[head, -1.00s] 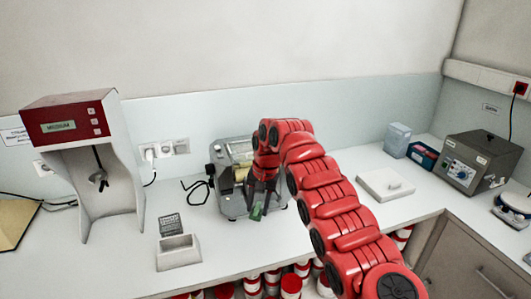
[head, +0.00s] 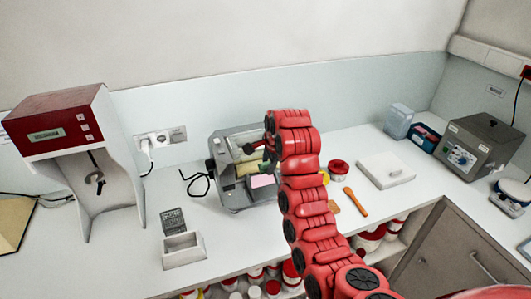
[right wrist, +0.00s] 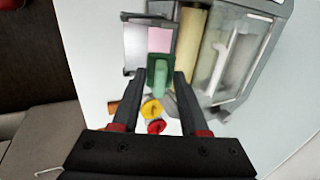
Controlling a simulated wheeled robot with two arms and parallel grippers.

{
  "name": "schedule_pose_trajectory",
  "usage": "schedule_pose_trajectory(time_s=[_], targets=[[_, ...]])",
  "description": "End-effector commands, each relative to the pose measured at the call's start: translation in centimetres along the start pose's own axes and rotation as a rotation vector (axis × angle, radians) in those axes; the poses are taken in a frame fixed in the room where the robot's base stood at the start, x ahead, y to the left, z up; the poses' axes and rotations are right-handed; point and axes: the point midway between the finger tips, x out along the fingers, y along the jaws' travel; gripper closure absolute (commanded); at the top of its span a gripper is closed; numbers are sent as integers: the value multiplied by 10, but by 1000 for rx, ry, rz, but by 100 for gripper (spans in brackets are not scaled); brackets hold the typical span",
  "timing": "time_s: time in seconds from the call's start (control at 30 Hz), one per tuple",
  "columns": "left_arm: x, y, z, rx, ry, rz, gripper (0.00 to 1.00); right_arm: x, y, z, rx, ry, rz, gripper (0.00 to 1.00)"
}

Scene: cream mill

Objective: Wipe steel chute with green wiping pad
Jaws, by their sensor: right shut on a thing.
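My right gripper (right wrist: 160,75) is shut on the green wiping pad (right wrist: 158,82), which sticks out between the fingertips. The steel chute (right wrist: 135,48) is a grey plate at the front of the mill, just beyond the pad in the right wrist view. A pink patch (right wrist: 160,40) covers its right part and also shows in the head view (head: 262,181). The pad's tip is close to the patch; I cannot tell whether they touch. My left gripper is out of view.
The mill (head: 222,160) has a pale roller (right wrist: 190,45). A white slab (head: 386,172) is farther right. A small open box (head: 184,250) stands front left.

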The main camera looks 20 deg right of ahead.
Motion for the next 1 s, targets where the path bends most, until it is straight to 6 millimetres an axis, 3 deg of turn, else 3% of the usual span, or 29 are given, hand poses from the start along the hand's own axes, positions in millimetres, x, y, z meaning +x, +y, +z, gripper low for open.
schedule_pose_trajectory(time_s=[0.27, 1.0], targets=[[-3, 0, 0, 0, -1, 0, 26, 12, 1, -1, 10, 6, -2, 100], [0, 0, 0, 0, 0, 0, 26, 81, 2, -1, 7, 4, -1, 100]])
